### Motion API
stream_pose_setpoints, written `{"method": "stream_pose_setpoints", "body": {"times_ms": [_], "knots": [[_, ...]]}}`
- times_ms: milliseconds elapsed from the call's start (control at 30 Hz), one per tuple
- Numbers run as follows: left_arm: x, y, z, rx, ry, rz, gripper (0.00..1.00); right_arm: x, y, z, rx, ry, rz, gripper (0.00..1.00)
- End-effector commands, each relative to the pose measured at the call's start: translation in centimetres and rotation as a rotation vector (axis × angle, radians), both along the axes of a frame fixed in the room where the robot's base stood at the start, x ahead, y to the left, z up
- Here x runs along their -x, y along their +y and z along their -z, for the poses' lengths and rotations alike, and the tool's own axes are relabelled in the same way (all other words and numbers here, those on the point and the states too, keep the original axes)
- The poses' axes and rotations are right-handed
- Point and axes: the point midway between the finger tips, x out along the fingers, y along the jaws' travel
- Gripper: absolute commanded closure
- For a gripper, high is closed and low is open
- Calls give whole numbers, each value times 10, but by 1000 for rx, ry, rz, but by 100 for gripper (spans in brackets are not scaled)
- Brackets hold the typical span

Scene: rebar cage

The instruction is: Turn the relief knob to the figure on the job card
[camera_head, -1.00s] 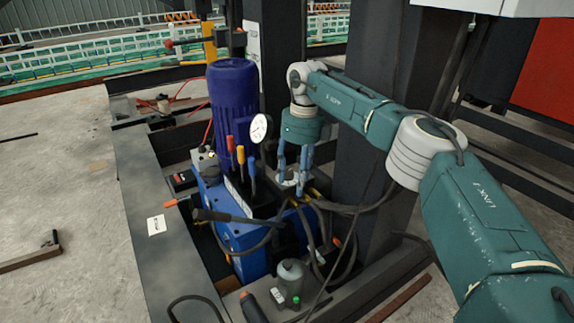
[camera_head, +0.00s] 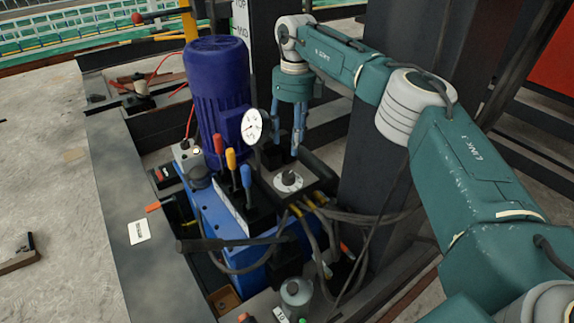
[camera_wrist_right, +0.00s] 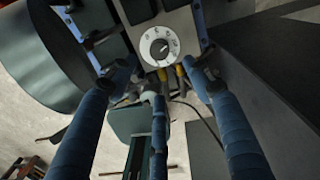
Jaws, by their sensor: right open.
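The relief knob (camera_head: 288,180) is a small dark knob on a round white dial, on top of the blue power unit's valve block. The wrist view shows the dial (camera_wrist_right: 159,47) face-on with dark marks; its figures are too small to read surely. My right gripper (camera_head: 286,150) is open and empty, its blue fingers above and behind the knob, apart from it. In the wrist view the fingers (camera_wrist_right: 156,80) spread either side below the dial. A white card (camera_head: 139,231), likely the job card, lies on the grey beam at left; its print is unreadable. My left gripper is not in view.
Red, orange and blue-handled levers (camera_head: 231,160) stand left of the knob, by a white pressure gauge (camera_head: 252,127) and a tall blue motor (camera_head: 216,95). Hoses (camera_head: 320,215) bunch in front. A dark column (camera_head: 375,160) stands close on the right.

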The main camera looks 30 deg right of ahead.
Motion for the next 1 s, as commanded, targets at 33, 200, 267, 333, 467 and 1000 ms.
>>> {"method": "stream_pose_setpoints", "body": {"times_ms": [33,200,267,333,467,1000], "knots": [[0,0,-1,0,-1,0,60,1,0,5,1,3,0,50],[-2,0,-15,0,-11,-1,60,2,1,32,1,4,-1,50],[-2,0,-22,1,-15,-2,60,2,1,44,1,5,0,50],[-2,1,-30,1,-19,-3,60,2,2,59,1,5,0,50],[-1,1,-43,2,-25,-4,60,3,4,84,1,5,0,50],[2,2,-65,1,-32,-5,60,2,6,119,1,0,0,50]]}}
